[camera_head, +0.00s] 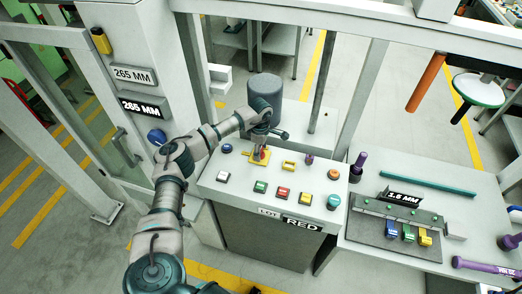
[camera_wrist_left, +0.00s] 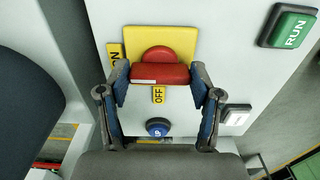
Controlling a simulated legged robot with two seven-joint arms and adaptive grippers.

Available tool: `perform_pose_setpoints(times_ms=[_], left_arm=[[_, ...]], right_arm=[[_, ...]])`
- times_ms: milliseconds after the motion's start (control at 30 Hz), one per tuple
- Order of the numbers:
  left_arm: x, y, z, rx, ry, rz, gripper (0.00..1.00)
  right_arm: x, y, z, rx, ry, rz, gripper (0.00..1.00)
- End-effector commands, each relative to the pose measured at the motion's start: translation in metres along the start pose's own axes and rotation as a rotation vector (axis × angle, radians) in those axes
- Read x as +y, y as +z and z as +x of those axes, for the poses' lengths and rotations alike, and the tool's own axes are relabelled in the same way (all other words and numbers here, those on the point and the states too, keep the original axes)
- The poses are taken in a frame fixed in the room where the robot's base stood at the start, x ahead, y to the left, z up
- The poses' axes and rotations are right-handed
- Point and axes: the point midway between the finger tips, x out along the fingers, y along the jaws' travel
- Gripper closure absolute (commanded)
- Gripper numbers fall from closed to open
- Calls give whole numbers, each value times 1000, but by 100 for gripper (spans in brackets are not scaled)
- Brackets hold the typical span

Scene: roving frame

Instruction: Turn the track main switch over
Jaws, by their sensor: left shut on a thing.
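The main switch is a red rotary handle (camera_wrist_left: 160,75) on a yellow plate (camera_wrist_left: 160,36). In the wrist view the handle's bar lies across the picture, with a white mark on its left part. An "ON" label (camera_wrist_left: 116,52) sits left of the plate and an "OFF" label (camera_wrist_left: 158,95) sits just below the handle. My left gripper (camera_wrist_left: 160,82) is shut on the handle, one finger at each end of the bar. In the head view the left gripper (camera_head: 261,152) reaches down to the console and partly hides the handle and yellow plate (camera_head: 254,162). My right gripper does not show.
The console top holds several buttons, including a green one (camera_head: 260,187), a red one (camera_head: 283,193) and a blue round one (camera_head: 227,148). A side table (camera_head: 360,240) with a fixture and rods is at right.

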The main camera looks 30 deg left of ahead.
Motion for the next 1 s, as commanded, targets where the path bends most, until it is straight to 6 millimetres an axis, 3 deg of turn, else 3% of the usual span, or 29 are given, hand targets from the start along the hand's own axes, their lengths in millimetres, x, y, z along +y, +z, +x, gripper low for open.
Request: perform_pose_setpoints(times_ms=[167, 200, 300, 667, 767, 1000], left_arm=[[2, -3, -2, 3, 7, -3, 70], [2, -3, -3, 3, 8, -3, 31], [2, -2, -3, 2, 7, -3, 10], [2, 0, -5, 0, 5, -1, 10], [2, 0, -17, -1, 7, -1, 10], [3, -2, -69, -1, 9, -2, 10]], right_arm=[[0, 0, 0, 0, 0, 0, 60], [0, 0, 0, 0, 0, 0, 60], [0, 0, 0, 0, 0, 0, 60], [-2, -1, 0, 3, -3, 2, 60], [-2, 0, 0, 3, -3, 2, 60], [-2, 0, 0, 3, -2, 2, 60]])
